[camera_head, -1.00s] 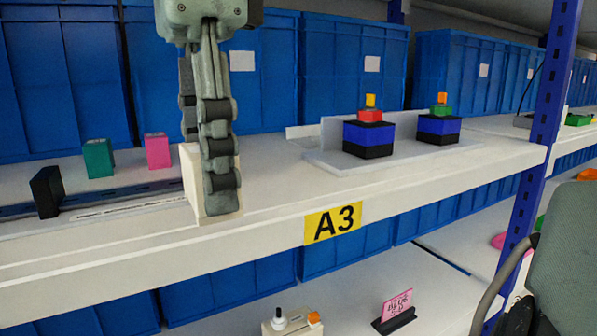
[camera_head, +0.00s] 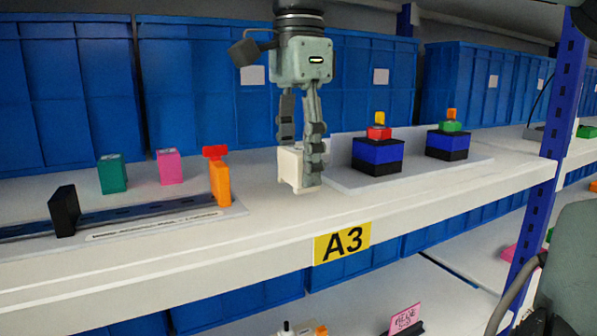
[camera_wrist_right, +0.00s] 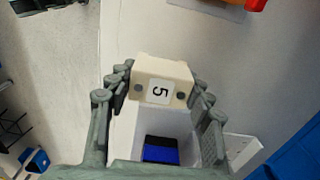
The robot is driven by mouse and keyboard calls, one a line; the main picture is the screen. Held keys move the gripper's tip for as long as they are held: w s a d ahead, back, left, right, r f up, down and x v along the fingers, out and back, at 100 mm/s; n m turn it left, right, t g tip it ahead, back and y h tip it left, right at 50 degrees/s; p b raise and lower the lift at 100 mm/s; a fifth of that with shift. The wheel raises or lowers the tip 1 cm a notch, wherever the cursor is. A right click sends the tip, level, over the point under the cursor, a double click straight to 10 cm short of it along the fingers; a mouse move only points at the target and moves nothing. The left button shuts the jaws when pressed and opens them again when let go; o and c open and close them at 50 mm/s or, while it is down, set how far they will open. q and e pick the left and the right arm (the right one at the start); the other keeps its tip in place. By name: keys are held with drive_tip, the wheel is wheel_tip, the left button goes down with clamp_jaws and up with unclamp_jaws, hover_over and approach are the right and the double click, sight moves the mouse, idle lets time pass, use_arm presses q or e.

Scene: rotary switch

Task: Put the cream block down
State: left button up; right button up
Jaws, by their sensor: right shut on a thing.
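The cream block (camera_head: 290,168) is between the fingers of my right gripper (camera_head: 303,165), over the shelf top left of the switch plate. In the right wrist view the cream block (camera_wrist_right: 158,80) shows a white label with a "5" and two dark dots. The fingers of my right gripper (camera_wrist_right: 158,95) lie along both of its sides there. In the head view a finger covers its right part. I cannot tell whether its base touches the shelf (camera_head: 270,215). My left gripper is not in view.
An orange piece with a red top (camera_head: 220,182) stands left of the block, at the rail's end. Green (camera_head: 112,174), pink (camera_head: 170,167) and black (camera_head: 64,211) blocks stand further left. Two blue-black switch boxes (camera_head: 377,155) (camera_head: 447,145) stand on the plate at right. Blue crates (camera_head: 200,90) line the back.

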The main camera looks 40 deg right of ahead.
sight(298, 149)
wheel_tip(298, 149, down, 2)
drive_tip(key=shift+f, duration=0.25)
drive_tip(key=o, duration=1.1)
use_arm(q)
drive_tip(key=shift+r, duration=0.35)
use_arm(e)
drive_tip(key=shift+r, duration=0.4)
wheel_tip(298, 149, up, 6)
drive_tip(key=shift+r+p, duration=0.2)
drive_tip(key=shift+p, duration=0.15)
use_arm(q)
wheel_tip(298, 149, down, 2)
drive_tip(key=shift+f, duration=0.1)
use_arm(e)
drive_tip(key=shift+r, duration=0.35)
